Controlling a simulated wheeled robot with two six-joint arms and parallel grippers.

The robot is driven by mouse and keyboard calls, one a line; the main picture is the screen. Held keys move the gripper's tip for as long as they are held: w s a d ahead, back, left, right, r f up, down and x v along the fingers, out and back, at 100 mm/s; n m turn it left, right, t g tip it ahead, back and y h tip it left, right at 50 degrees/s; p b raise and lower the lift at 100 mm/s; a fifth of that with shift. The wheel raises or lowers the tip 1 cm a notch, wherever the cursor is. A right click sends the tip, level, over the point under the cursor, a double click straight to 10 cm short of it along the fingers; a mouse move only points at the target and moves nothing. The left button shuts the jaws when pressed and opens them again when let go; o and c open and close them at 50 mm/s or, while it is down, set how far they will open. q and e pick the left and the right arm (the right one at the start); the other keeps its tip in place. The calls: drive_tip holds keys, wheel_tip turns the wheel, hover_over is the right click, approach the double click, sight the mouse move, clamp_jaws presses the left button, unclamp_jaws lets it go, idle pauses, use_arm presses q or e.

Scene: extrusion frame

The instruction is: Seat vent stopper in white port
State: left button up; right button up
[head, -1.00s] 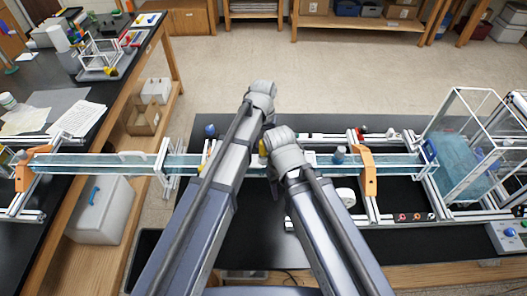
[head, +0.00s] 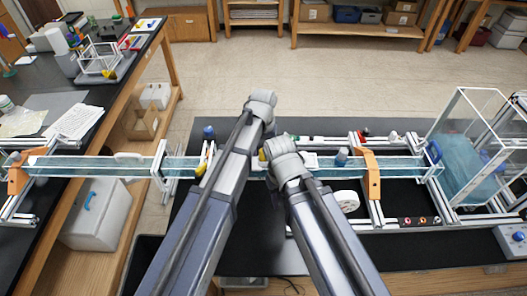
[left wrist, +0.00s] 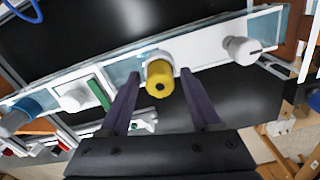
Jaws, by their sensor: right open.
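A yellow round stopper-like piece (left wrist: 160,83) with a dark hole in its face shows in the left wrist view, against a white fitting on the clear channel (left wrist: 205,50). My left gripper (left wrist: 161,74) is open, with one dark finger on each side of the yellow piece and visible gaps to it. Whether the piece is seated or only rests there, I cannot tell.
The long water channel (head: 90,166) crosses the black bench, held by orange brackets (head: 371,175). A clear tank (head: 468,160) stands at the right. A white roll (head: 347,201) and a blue-capped bottle (head: 208,132) are near the arms.

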sight(263, 151)
drive_tip(key=shift+r, duration=0.1)
use_arm(q)
wheel_tip(263, 151, up, 12)
drive_tip(key=p, duration=1.2)
drive_tip(key=shift+r, duration=0.2)
use_arm(e)
wheel_tip(263, 151, up, 12)
use_arm(q)
drive_tip(key=shift+f, duration=0.1)
drive_tip(key=shift+m+y, duration=0.6)
drive_tip(key=s+a+f+b, duration=0.2)
drive_tip(key=s+f+b, duration=0.4)
drive_tip(key=f+b, duration=0.1)
drive_tip(key=s+a+f+b, duration=0.2)
drive_tip(key=s+f+b, duration=0.4)
drive_tip(key=f+b, duration=0.1)
drive_tip(key=s+a+f+b, duration=0.2)
drive_tip(key=s+f+b, duration=0.5)
drive_tip(key=f+b, duration=0.1)
drive_tip(key=shift+f, duration=0.1)
use_arm(e)
wheel_tip(263, 151, down, 22)
drive_tip(key=shift+f, duration=0.15)
use_arm(q)
drive_tip(key=shift+s, duration=0.1)
